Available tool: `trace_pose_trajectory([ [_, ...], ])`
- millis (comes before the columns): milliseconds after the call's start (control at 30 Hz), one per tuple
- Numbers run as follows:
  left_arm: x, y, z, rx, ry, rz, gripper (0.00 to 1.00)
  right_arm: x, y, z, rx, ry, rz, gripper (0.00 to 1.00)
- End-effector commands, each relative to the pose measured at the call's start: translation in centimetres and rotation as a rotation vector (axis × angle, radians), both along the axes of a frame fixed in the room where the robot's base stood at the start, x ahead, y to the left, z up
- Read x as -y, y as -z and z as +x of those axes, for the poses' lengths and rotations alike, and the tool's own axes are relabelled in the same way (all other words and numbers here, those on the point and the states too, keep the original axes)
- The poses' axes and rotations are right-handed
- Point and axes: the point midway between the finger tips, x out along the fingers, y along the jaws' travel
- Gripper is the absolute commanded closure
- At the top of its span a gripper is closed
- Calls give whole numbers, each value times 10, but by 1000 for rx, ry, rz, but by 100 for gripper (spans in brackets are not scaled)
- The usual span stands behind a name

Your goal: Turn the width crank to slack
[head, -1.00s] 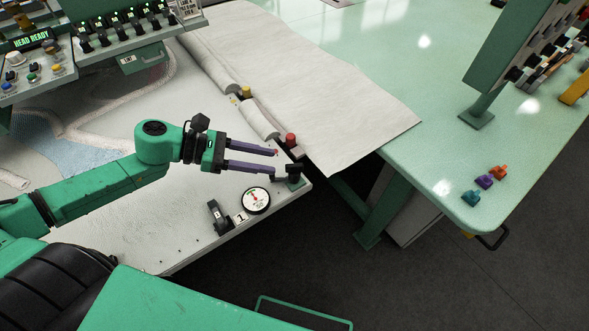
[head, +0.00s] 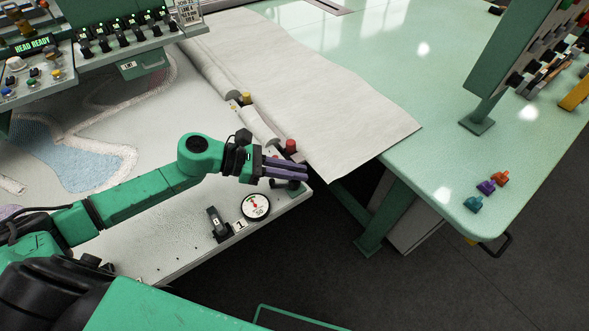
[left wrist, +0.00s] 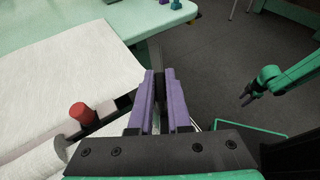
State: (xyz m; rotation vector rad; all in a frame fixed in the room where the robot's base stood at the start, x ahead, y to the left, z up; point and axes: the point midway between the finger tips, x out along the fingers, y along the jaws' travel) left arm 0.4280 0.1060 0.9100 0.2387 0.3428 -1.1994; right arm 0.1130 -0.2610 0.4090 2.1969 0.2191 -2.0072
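The width crank (head: 293,188) is a small black fitting at the near right corner of the white bed; my fingers hide most of it. My left gripper (head: 303,170) reaches over it from the left, its purple fingers close together. In the left wrist view, my left gripper's fingers (left wrist: 160,75) have a dark piece between them, which looks like the crank's handle. A round white dial (head: 256,206) with a red needle lies left of the crank. My right gripper (left wrist: 248,96) shows small and dark in the left wrist view; its opening is unclear.
A red knob (head: 291,146) stands on the roller bar just behind my left fingers. A black bracket (head: 217,224) stands left of the dial. White cloth (head: 330,95) drapes towards the green table (head: 440,150). Several small coloured pieces lie on that table's near corner.

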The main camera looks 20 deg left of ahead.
Motion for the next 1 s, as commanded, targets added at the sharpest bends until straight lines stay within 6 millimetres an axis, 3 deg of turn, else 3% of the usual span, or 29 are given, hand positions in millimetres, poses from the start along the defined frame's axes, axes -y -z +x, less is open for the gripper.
trace_pose_trajectory([
  [367,0,-1,0,-1,-32,1,100,0,-2,0,1,0,0,50],
  [633,0,-2,-2,-3,-168,0,100,0,-14,1,1,0,0,50],
  [767,0,-5,-2,-4,-275,-2,100,0,-27,1,2,0,0,50],
  [1000,1,-12,-1,-3,-501,-2,100,-1,-71,1,2,0,2,50],
])
